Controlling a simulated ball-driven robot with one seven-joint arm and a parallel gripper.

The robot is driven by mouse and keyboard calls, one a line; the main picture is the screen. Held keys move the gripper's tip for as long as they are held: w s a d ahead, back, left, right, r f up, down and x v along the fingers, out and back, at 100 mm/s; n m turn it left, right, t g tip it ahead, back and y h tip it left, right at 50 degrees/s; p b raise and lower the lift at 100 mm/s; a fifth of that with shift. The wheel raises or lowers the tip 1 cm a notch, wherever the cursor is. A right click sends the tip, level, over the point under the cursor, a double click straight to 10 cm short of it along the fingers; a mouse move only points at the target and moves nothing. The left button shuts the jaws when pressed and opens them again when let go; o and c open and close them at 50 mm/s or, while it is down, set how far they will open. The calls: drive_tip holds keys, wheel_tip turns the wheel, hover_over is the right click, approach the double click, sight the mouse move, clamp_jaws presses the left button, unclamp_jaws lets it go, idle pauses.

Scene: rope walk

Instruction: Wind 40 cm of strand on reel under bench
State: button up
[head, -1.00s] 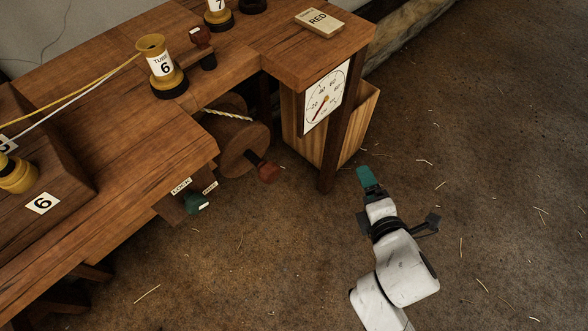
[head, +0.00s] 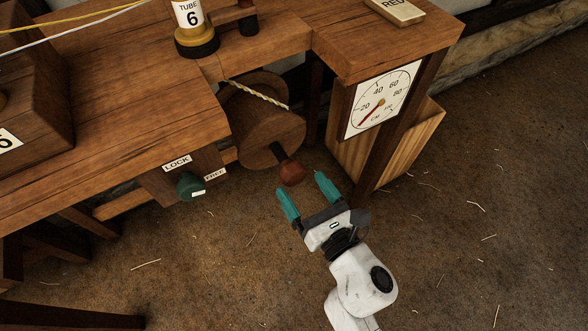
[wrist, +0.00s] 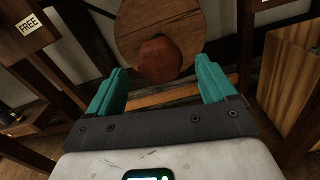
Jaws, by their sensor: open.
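The wooden reel (head: 262,122) hangs under the bench (head: 130,110) with a yellow-white strand (head: 258,93) running onto it. Its crank ends in a reddish-brown knob (head: 292,173). My gripper (head: 305,190) is open, its teal fingers pointing up toward the knob, which is just beyond the fingertips. In the wrist view the knob (wrist: 159,59) shows between and ahead of the fingers, in front of the round reel face (wrist: 190,22). The dial (head: 381,101) has a red needle near its low end, below 20. The green lock knob (head: 190,186) sits below the LOCK and FREE labels.
A wooden bin (head: 425,140) stands right of the reel, beside the bench leg (head: 384,160). A tube marked 6 (head: 190,18) and a block marked RED (head: 394,9) stand on the bench. The floor to the right is open, with scattered straw.

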sight(297, 179)
drive_tip(key=shift+x, duration=2.5)
drive_tip(key=shift+c, duration=0.3)
drive_tip(key=c, duration=1)
drive_tip(key=shift+m, duration=0.4)
